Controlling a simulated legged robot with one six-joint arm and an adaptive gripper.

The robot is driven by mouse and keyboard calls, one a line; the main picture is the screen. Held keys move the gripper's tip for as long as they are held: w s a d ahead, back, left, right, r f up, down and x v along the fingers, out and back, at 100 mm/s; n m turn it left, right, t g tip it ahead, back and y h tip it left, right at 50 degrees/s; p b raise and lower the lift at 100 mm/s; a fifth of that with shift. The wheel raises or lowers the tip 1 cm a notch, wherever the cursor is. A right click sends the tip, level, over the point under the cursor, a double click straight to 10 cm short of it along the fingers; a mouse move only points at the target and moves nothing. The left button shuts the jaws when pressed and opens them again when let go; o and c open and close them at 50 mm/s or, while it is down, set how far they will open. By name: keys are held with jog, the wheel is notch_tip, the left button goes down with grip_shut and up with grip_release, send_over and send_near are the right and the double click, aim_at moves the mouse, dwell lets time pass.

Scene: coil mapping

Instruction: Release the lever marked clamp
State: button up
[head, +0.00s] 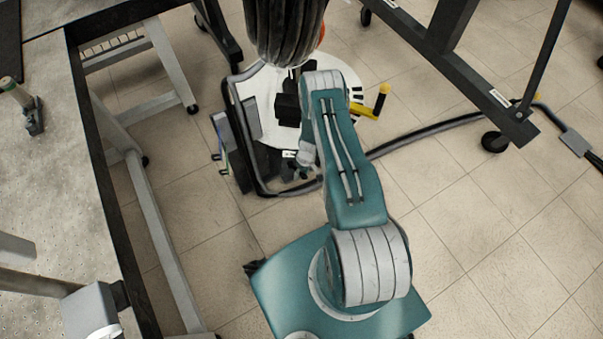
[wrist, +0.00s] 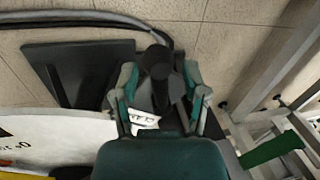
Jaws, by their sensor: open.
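A lever with a dark round knob (wrist: 158,62) stands between the two teal fingers of my gripper (wrist: 158,82) in the wrist view. The fingers are open on either side of the knob; I cannot tell whether either one touches it. A small white label (wrist: 145,119) shows just below the lever, but its print is too small to read. In the head view my gripper (head: 300,168) is low beside the white machine top, next to a white label (head: 289,154). The lever is not clear there.
The round white machine top (head: 352,72) carries a black box (head: 287,108) and a yellow lever (head: 365,110). A green handle (wrist: 270,150) is right of my gripper in the wrist view. A perforated table (head: 45,165) stands left. A hose (head: 430,132) crosses the floor.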

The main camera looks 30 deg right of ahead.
jog(key=shift+d+f, duration=0.1)
jog(key=shift+f, duration=0.1)
grip_shut()
